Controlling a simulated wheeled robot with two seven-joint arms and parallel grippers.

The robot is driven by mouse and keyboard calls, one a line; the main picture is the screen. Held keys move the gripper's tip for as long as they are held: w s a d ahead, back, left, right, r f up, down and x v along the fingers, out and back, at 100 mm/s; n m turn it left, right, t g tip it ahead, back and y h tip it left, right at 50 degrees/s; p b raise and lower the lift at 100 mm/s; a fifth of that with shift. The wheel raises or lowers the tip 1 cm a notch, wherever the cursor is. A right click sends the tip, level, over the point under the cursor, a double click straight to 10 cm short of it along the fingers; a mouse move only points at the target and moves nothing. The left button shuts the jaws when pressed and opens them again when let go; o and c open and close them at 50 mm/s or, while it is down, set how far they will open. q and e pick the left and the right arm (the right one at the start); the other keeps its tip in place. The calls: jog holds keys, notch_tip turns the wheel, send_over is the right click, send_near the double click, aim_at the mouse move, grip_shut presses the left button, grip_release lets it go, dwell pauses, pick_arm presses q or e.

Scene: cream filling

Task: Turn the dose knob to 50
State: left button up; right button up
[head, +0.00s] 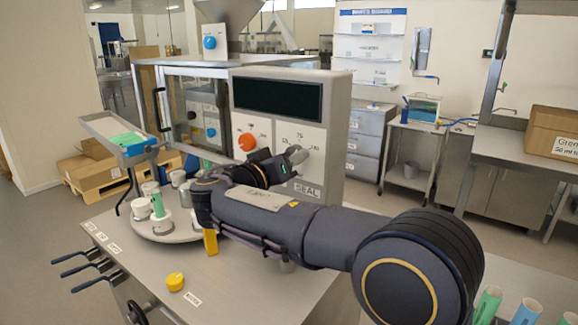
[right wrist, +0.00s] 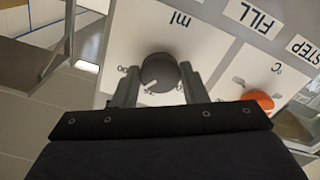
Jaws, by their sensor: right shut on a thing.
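In the right wrist view the knob (right wrist: 158,69) shows dark, beneath the letters "ml". My right gripper (head: 285,164) is at the panel, its fingers (right wrist: 157,84) on either side of the knob and shut on it. A white pointer mark on the knob points down-left in the wrist view; a small number near its end is hard to read. My left gripper is not in view.
An orange knob (head: 247,142) sits left of the dose knob, and a dark display (head: 278,98) is above. A turntable (head: 168,232) with white cups stands left of my arm. A yellow cap (head: 175,281) lies on the steel table (head: 125,240), whose front is otherwise largely clear.

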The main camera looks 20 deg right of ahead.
jog(key=shift+r+n+p, duration=0.15)
jog(key=shift+n+p, duration=3.35)
jog(key=shift+n, duration=5.8)
jog(key=o, duration=1)
jog(key=shift+c, duration=0.2)
